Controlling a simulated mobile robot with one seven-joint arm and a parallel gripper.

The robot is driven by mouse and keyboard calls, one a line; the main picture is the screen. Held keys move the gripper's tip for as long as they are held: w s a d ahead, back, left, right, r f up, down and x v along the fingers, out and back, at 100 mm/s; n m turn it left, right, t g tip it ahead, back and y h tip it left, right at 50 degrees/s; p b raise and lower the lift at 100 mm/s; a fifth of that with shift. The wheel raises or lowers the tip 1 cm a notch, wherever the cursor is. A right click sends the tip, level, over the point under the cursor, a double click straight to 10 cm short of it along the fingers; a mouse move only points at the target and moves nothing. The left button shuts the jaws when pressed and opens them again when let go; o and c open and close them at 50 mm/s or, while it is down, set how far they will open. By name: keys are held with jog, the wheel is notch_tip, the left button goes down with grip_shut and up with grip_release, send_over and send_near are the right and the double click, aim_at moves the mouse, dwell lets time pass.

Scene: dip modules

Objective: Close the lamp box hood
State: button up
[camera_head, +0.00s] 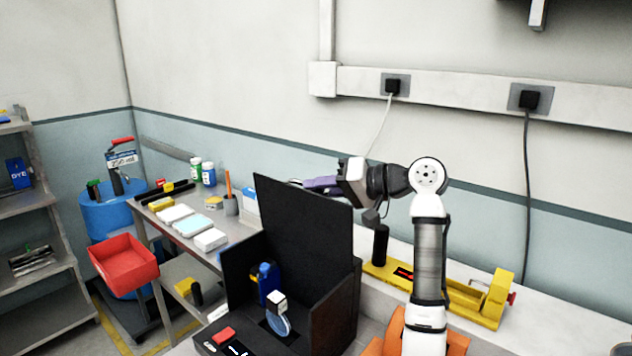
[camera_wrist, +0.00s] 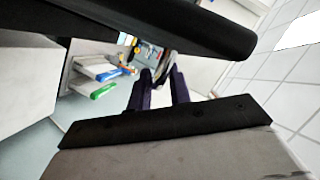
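The lamp box (camera_head: 333,312) is black and stands at the bottom centre of the head view. Its hood (camera_head: 305,220) is a flat black panel standing upright, so the box is open. Inside are a blue bottle (camera_head: 268,282) and a white-topped item with a pale blue ring (camera_head: 277,312). My gripper (camera_head: 318,185) is behind the hood's top edge, with its purple fingers pointing left; the panel may hide part of them. In the wrist view two dark purple fingers (camera_wrist: 164,88) stand apart with a gap between them. I cannot tell whether they touch the hood.
A grey bench (camera_head: 150,217) with white boxes, bottles and tools is at left. A red bin (camera_head: 124,262) hangs at its front near a blue drum (camera_head: 108,214). A yellow fixture (camera_head: 470,300) lies right of the box, near my arm. A wall with sockets is behind.

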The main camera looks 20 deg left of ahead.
jog(key=shift+a+f, duration=0.15)
jog(key=shift+a, duration=0.35)
grip_shut()
